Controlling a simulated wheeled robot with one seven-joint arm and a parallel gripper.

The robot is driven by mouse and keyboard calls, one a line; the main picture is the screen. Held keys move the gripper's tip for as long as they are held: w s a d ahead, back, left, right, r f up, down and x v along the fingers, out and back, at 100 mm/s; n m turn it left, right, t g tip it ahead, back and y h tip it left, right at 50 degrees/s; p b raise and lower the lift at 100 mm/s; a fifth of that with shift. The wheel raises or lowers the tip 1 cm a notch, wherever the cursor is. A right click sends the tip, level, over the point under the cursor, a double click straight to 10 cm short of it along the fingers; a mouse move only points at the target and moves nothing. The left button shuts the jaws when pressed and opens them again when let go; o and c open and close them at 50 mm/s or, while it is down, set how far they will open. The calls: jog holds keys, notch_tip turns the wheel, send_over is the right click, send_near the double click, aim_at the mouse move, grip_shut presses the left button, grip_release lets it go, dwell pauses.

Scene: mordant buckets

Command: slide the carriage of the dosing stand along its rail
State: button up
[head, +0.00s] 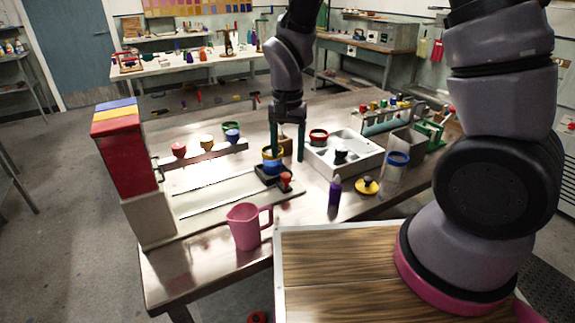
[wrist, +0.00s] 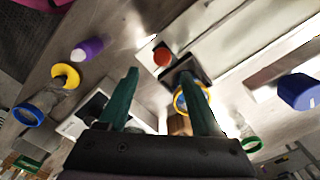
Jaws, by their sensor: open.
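The dosing stand has a red tower (head: 124,158) with a blue and yellow top, and a long pale base with a rail (head: 205,193). Its dark carriage (head: 266,174) is near the rail's right end and has a red knob (head: 286,178). A yellow-rimmed cup (head: 272,154) is at the carriage. In the wrist view, the carriage (wrist: 194,66) and the red knob (wrist: 163,56) lie beyond the fingertips. My gripper (head: 287,156) is open, fingers pointing down, above or beside the carriage. One finger partly overlaps the yellow-rimmed cup in both views; I cannot tell whether they touch.
A pink jug (head: 245,228) stands in front of the base. A purple bottle (head: 334,192), yellow lid (head: 367,186) and blue-rimmed jar (head: 396,175) stand to the right. A white tray (head: 330,170) is behind them. Small coloured cups stand on a rack (head: 200,157) behind the rail.

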jog(key=shift+r, duration=2.4)
jog(key=d+r+t+y, duration=0.2)
jog(key=d+r+t, duration=0.1)
jog(key=d+r, duration=0.95)
jog(key=s+d+r+t, duration=0.4)
jog(key=s+d+r, duration=0.3)
jog(key=r, duration=0.4)
jog(key=shift+s+d+r, duration=0.4)
jog(key=shift+d, duration=0.15)
